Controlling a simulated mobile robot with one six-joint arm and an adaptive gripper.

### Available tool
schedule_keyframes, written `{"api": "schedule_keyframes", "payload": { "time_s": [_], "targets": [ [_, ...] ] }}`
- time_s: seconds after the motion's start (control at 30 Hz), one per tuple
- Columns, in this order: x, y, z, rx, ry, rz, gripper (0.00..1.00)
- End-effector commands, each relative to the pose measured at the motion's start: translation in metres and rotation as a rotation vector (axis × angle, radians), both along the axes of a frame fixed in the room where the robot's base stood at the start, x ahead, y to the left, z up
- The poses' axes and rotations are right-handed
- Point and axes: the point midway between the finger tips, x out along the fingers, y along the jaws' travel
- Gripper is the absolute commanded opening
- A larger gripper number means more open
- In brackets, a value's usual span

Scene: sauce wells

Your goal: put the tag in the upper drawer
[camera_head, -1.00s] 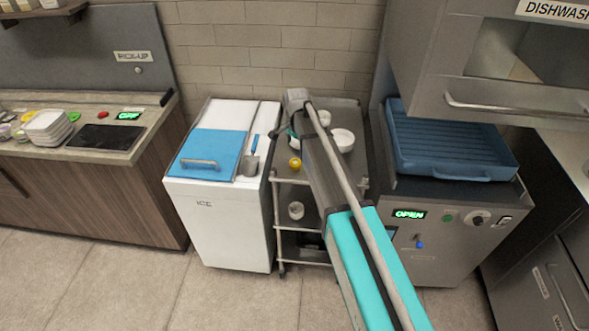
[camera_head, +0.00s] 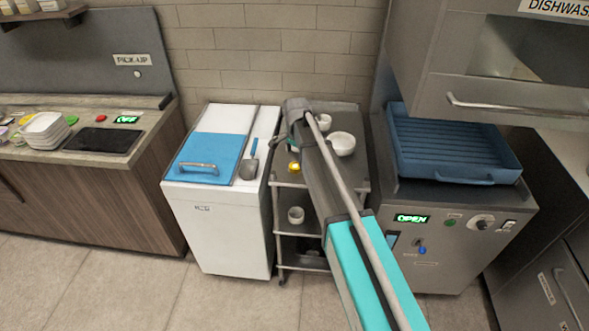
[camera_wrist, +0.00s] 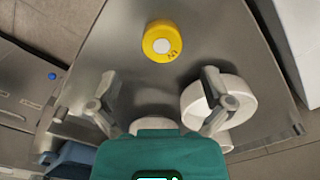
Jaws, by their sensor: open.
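My gripper (camera_wrist: 157,105) is open and empty above the top shelf of a metal cart (camera_wrist: 122,55). A round yellow object with a white centre and small dark marks (camera_wrist: 162,42) lies on that shelf, beyond the fingers in the wrist view. It also shows beside my arm in the head view (camera_head: 294,167). I cannot tell whether it is the tag; no other clear tag shows. A grey drawer front with a label and bar handle (camera_head: 548,287) shows at the lower right edge of the head view. Whether it is the upper drawer is unclear.
White bowls (camera_head: 341,144) stand on the cart's top, close to the right finger in the wrist view (camera_wrist: 240,97). A white ice chest (camera_head: 232,236) with a scoop (camera_head: 250,165) is left of the cart. A machine (camera_head: 450,235) bearing a blue tray (camera_head: 455,150) is right.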

Motion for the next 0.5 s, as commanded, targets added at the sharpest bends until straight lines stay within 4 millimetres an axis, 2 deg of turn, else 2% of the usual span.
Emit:
{"api": "schedule_keyframes", "payload": {
  "time_s": [0.5],
  "targets": [
    [0.001,0.002,-0.040,0.000,0.000,0.000,1.00]
  ]
}}
